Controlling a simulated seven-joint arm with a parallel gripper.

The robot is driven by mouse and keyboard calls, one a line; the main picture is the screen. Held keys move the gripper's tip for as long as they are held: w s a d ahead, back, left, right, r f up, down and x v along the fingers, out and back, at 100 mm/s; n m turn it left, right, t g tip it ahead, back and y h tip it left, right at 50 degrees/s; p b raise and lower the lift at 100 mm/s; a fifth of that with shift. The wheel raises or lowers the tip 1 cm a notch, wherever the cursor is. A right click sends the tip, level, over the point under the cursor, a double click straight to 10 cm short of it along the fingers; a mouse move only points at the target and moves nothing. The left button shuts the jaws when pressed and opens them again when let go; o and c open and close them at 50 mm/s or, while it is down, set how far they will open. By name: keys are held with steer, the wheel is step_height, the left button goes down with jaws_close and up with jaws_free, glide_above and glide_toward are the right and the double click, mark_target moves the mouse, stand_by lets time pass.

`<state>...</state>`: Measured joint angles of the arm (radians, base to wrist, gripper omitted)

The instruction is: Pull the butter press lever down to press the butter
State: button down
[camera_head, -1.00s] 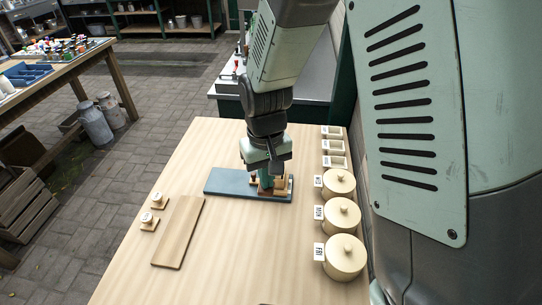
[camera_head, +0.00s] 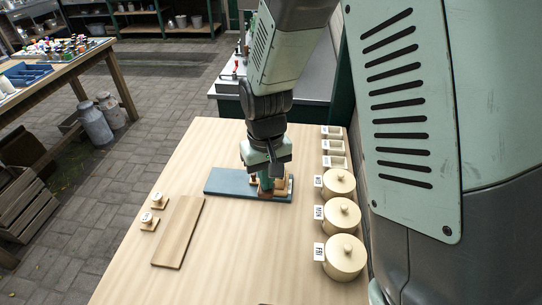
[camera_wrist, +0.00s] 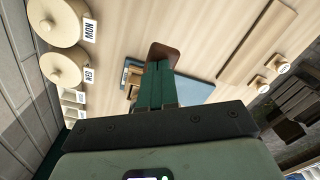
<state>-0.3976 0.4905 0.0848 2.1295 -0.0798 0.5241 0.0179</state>
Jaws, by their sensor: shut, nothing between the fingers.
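The butter press (camera_head: 282,186) is a small wooden block assembly on the right part of a blue-grey board (camera_head: 225,182). My gripper (camera_head: 265,188) is over the press, pointing down, and hides much of it. In the wrist view its green fingers (camera_wrist: 156,84) are together with nothing between them. A reddish-brown piece, apparently the lever (camera_wrist: 164,51), shows just beyond the fingertips; contact cannot be told. Part of the wooden press (camera_wrist: 134,78) and the board (camera_wrist: 195,90) show beside the fingers. The lever's angle is largely hidden.
Round lidded wooden pots (camera_head: 345,257) with day labels line the table's right edge, with small square boxes (camera_head: 333,147) behind them. A plain wooden board (camera_head: 180,232) and two small labelled stamps (camera_head: 157,200) lie at the left. The table's front middle is clear.

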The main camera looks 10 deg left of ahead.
steer(key=shift+s+f, duration=0.1)
steer(key=shift+f, duration=1.4)
stand_by(3.3)
steer(key=shift+r, duration=0.1)
step_height(320, 180, up, 12)
stand_by(1.5)
steer(key=s+d+r+m+t, duration=0.3)
steer(key=s+d+r, duration=0.2)
steer(key=d+r, duration=0.6)
steer(key=s+d+r+m+t, duration=0.2)
steer(key=s+d+r, duration=0.3)
steer(key=s, duration=0.5)
steer(key=shift+s+d+m+t, duration=0.15)
steer(key=shift+d+m+t, duration=0.15)
steer(key=shift+d, duration=0.5)
